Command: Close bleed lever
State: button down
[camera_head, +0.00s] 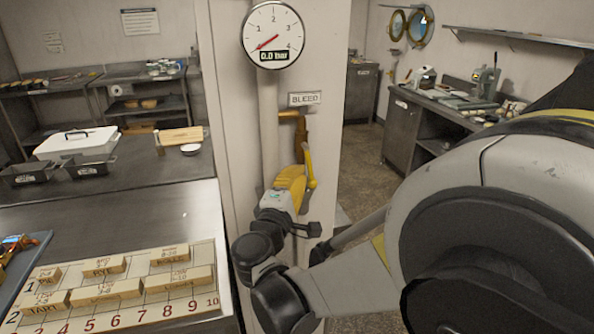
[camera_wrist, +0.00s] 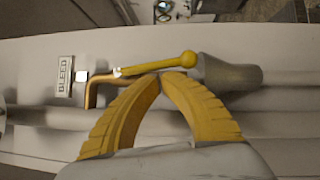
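The bleed lever (camera_head: 310,170) is a thin yellow handle with a round knob, hanging down from the brass pipe on the white column. In the wrist view the lever (camera_wrist: 150,67) runs across the picture, its knob (camera_wrist: 188,58) at the right end. The BLEED sign (camera_head: 304,99) is above it. My yellow gripper (camera_head: 302,168) is just left of the lever in the head view. In the wrist view its fingertips (camera_wrist: 164,74) meet right beside the lever near the knob, with the lever passing beyond them. I cannot tell whether they touch it.
A round gauge (camera_head: 272,36) above the sign reads 0.0 bar. A grey tapered piece (camera_wrist: 228,76) lies just past the knob in the wrist view. A counter with labelled wooden blocks (camera_head: 110,288) is at the left. Floor shows open right of the column (camera_head: 225,60).

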jog(key=shift+w+d+f+n+t+b, duration=0.1)
jog(key=shift+d+n+t+b, duration=0.25)
jog(key=shift+n+b, duration=0.3)
jog(key=shift+w+d+f+n+t+b, duration=0.1)
jog(key=shift+d+n+t+b, duration=0.2)
jog(key=shift+n+b, duration=0.3)
jog(key=shift+w+d+n+t+y+b, duration=0.15)
jog(key=shift+d+n+t+y+b, duration=0.25)
jog(key=shift+d+n+t+b, duration=0.55)
jog(key=shift+w+d+r+n+y, duration=0.1)
jog(key=shift+w+d+r+n, duration=0.2)
jog(key=shift+d+r, duration=0.35)
jog(key=shift+w+d+r+n+y, duration=0.15)
jog(key=shift+d+r+n, duration=0.35)
jog(key=shift+d, duration=0.3)
jog(key=shift+w+d+r+n+y, duration=0.1)
jog(key=shift+w+d+r+n, duration=0.2)
jog(key=shift+d+r, duration=0.35)
jog(key=shift+d, duration=0.1)
